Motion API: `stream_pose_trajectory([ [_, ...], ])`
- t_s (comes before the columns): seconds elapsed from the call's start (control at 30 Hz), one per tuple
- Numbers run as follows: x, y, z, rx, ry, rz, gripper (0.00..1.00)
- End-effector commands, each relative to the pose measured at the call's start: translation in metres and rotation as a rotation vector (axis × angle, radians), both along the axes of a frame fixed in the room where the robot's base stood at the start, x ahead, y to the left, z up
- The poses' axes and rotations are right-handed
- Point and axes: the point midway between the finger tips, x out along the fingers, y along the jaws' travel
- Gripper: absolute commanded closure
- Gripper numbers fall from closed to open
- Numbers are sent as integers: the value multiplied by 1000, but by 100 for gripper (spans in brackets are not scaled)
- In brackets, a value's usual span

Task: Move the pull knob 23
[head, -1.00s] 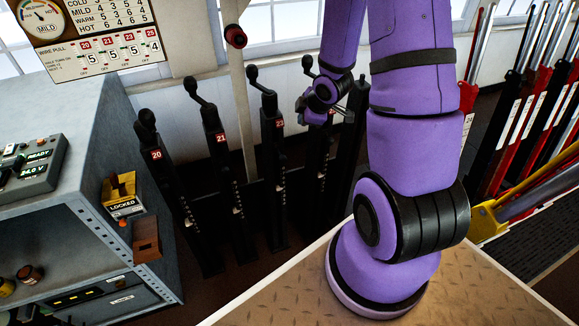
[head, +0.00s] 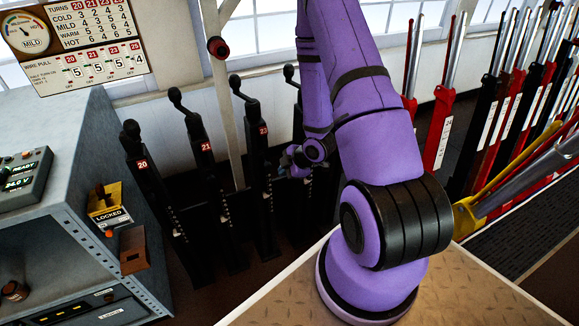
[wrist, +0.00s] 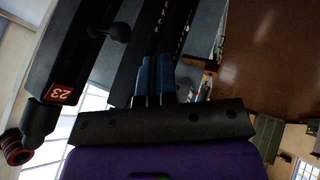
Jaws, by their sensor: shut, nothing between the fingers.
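The lever post 23 (head: 264,165) is a tall black upright with a red number plate and a black crank handle on top; it stands upright. In the wrist view the post (wrist: 85,55) runs along the left with its plate 23. A round black knob (wrist: 118,33) on a short stem sticks out from its side, and I take it for pull knob 23. My gripper (wrist: 153,78) is shut and empty, its blue fingers apart from the knob, which lies ahead and to the left. In the head view my gripper (head: 288,165) is just right of post 23; the knob is not discernible there.
Posts 20 (head: 150,180) and 21 (head: 212,170) stand to the left. Another black post is partly hidden behind my arm. A pale pole (head: 228,110) with a red-ended fitting rises behind. A grey cabinet (head: 70,165) fills the left; red and black levers stand at right.

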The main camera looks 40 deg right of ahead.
Motion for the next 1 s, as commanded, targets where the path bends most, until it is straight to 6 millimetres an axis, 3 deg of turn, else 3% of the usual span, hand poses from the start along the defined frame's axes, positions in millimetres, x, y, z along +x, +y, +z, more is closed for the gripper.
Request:
stream_pose_trajectory([
  [0.27, 28, 12, -42, 1, 1, 2, 100],
  [0.53, 60, 2, -39, 0, -2, 1, 100],
  [1.0, 66, 0, -39, -1, 0, 0, 100],
])
